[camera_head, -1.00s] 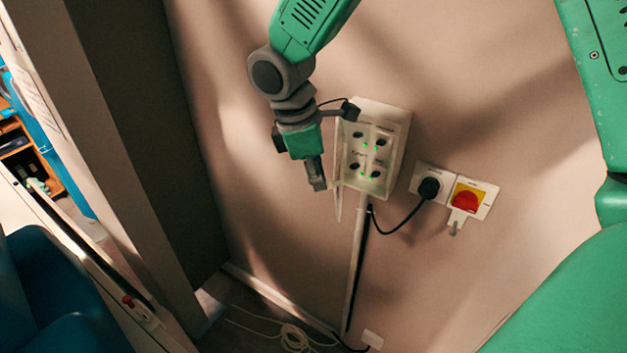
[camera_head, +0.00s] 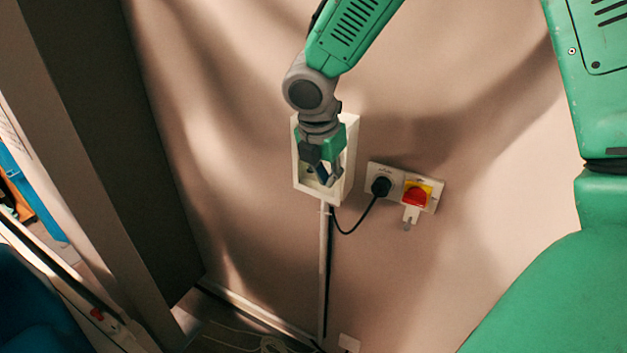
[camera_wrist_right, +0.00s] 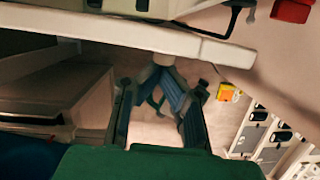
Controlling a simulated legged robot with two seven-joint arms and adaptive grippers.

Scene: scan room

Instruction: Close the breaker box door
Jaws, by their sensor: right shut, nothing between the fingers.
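The white breaker box (camera_head: 349,160) is on the wall in the middle of the head view. My right gripper (camera_head: 331,179) is directly in front of it, pointing down, shut and empty. The box's pale front frame (camera_head: 296,160) shows around the gripper, which hides much of the front. The switches and green lights are not visible in the head view. I cannot tell whether the door is fully closed, or whether the fingers touch it. In the right wrist view, the gripper's fingers (camera_wrist_right: 165,100) lie below a broad white edge (camera_wrist_right: 120,30). My left gripper is not in view.
A socket with a black plug (camera_head: 381,187) and a red rotary switch (camera_head: 417,195) sit right of the box. A black cable loops below. A pale conduit (camera_head: 323,265) runs down the wall. A dark door panel (camera_head: 110,130) stands left.

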